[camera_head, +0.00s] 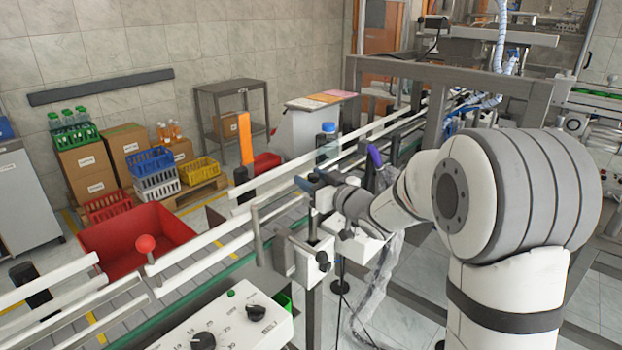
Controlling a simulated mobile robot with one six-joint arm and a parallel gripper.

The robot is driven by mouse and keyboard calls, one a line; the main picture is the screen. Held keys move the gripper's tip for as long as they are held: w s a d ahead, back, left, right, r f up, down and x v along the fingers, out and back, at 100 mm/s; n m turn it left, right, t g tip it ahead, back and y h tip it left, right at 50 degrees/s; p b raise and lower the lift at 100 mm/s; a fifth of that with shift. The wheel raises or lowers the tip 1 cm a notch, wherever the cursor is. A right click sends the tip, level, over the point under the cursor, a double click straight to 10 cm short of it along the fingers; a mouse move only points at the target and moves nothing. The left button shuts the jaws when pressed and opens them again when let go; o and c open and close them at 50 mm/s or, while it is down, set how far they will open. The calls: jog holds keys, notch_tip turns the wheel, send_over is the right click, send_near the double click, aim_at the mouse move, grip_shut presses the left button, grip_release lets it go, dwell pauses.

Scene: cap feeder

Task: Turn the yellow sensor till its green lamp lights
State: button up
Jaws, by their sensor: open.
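I cannot make out a yellow sensor or a lit green lamp; the sensor may be hidden or too small to tell. My arm reaches in from the right, and my gripper (315,182) is over the conveyor rails near the middle of the picture. Its dark fingers point left, are apart, and show nothing between them. Just below my gripper, a white box with a black knob (322,258) is mounted on a bracket at the conveyor's near side. An upright orange bar (245,138) stands beyond the rails, apart from my gripper.
White guard rails (200,245) run diagonally along the conveyor. A bottle with a blue cap (327,142) stands on it beyond my gripper. A control panel with black knobs (215,325) is in front.

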jog(key=shift+c, duration=0.2)
jog(key=c, duration=0.9)
jog(key=n+g+y+p, duration=0.2)
jog(key=shift+w+d+r+g+y, duration=0.1)
jog(key=shift+r+g+y, duration=0.2)
jog(key=shift+g, duration=0.1)
jog(key=shift+n+g+y+p, duration=0.6)
jog(key=shift+n+g+p, duration=0.2)
jog(key=shift+n+g, duration=0.1)
jog(key=shift+f+n+g+y, duration=0.2)
jog(key=shift+n+g+y, duration=0.15)
jog(key=shift+g, duration=0.25)
jog(key=o, duration=0.9)
jog(key=shift+f, duration=0.1)
jog(key=shift+o, duration=0.2)
